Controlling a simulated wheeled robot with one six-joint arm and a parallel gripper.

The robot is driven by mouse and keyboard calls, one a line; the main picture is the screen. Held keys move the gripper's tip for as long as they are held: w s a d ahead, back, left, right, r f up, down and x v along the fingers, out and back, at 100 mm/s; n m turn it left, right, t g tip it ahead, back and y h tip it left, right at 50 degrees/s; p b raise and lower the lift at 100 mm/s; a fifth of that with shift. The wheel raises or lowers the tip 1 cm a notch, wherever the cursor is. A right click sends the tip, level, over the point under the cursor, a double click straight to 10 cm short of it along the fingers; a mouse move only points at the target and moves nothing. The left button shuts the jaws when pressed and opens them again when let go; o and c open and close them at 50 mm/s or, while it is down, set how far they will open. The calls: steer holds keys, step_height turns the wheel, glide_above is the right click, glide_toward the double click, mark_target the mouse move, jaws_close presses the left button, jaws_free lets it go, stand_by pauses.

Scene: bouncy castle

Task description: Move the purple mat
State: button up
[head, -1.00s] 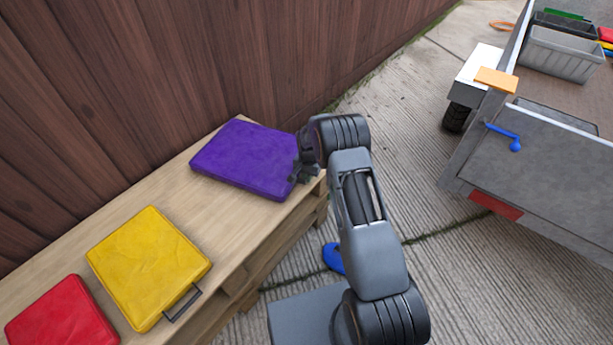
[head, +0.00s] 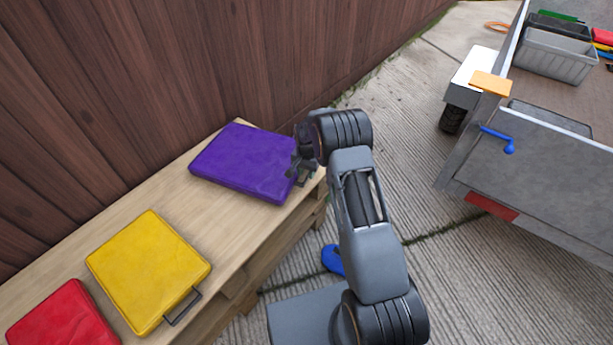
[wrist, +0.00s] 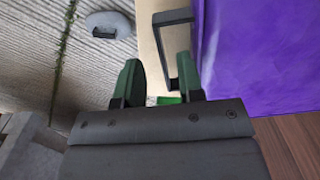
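The purple mat (head: 240,162) lies flat at the far end of the wooden pallet bench (head: 205,245), beside the fence. Its dark handle is on the right side, largely hidden by my gripper in the head view. My gripper (head: 299,170) is at that edge. In the wrist view the purple mat (wrist: 260,55) fills the right side, and its handle (wrist: 160,40) sticks out toward the left. My gripper (wrist: 158,72) has its two green fingers apart, with the handle's outer bar appearing between them. Whether the fingers touch it I cannot tell.
A yellow mat (head: 148,270) with a handle and a red mat (head: 62,318) lie nearer on the bench. A plank fence (head: 150,80) runs behind it. A grey trailer (head: 550,180) with crates stands at right. A blue object (head: 332,259) lies on the concrete.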

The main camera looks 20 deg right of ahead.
step_height(320, 180, up, 9)
steer(key=p, duration=0.2)
steer(key=shift+r, duration=0.2)
stand_by(0.5)
